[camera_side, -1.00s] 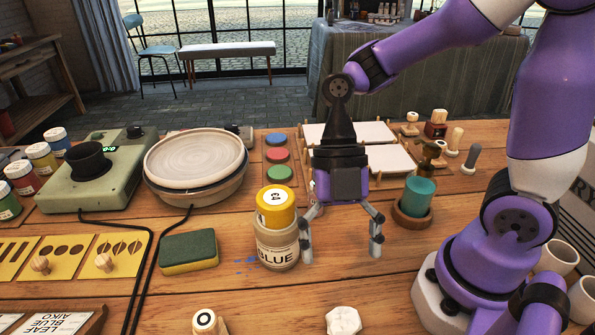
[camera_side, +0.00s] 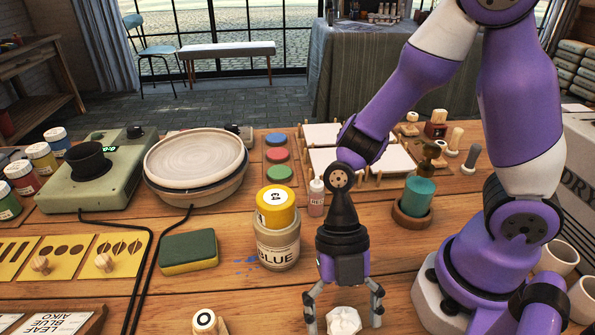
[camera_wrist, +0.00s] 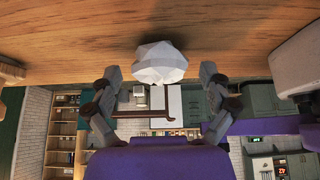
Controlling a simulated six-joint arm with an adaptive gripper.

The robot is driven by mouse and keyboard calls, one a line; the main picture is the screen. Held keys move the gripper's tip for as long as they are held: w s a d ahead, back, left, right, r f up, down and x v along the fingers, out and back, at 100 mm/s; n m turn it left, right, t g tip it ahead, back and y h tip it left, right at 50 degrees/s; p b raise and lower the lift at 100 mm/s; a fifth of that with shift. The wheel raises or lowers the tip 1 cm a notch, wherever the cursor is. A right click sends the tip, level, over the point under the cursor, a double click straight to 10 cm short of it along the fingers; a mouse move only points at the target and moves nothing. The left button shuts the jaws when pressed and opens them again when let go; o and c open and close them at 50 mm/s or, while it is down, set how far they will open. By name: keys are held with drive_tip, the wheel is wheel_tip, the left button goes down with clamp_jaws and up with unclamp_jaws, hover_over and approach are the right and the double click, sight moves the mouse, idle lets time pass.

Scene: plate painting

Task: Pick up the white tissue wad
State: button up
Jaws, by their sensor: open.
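The white tissue wad (camera_side: 343,321) lies on the wooden table at the front, near the bottom edge of the side view. It is a crumpled, faceted lump. My gripper (camera_side: 343,318) is low over the front of the table, with its fingers spread on the left and right of the wad. It is open and holds nothing. In the wrist view the wad (camera_wrist: 160,63) shows between and just beyond the two fingertips (camera_wrist: 160,77). I cannot tell whether either finger touches it.
A BLUE jar (camera_side: 277,245) with a yellow lid stands behind and left of my gripper. A green and yellow sponge (camera_side: 188,250) lies further left. A small capped item (camera_side: 205,321) stands at the front left. A teal bottle (camera_side: 418,196) is behind right.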

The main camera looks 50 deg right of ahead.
drive_tip(key=c, duration=0.8)
